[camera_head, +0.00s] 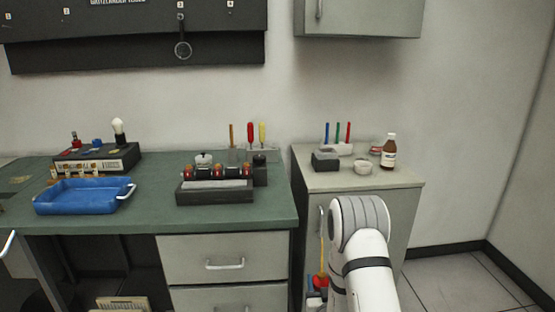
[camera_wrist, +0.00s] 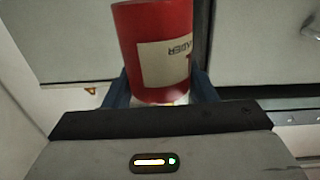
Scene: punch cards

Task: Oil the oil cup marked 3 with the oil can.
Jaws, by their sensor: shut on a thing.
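My gripper (camera_wrist: 160,92) is shut on a red can with a cream label (camera_wrist: 165,58), its print upside down in the wrist view; a blue-grey finger shows on each side. In the head view the red oil can (camera_head: 320,282) with a thin yellow spout (camera_head: 322,250) shows at the left of my white arm, in front of the grey cabinet; my gripper (camera_head: 315,296) is mostly hidden there. A dark device with red-and-brass fittings (camera_head: 218,171) stands on the green bench. A black box with small tan parts (camera_head: 95,160) stands further left. No oil cup's number 3 is readable.
A blue tray (camera_head: 85,198) lies on the green bench (camera_head: 150,218). A brown bottle (camera_head: 389,151), small bowl (camera_head: 363,168) and grey block (camera_head: 325,161) stand on the cabinet top. A black numbered wall panel (camera_head: 130,40) hangs above. Floor at right is clear.

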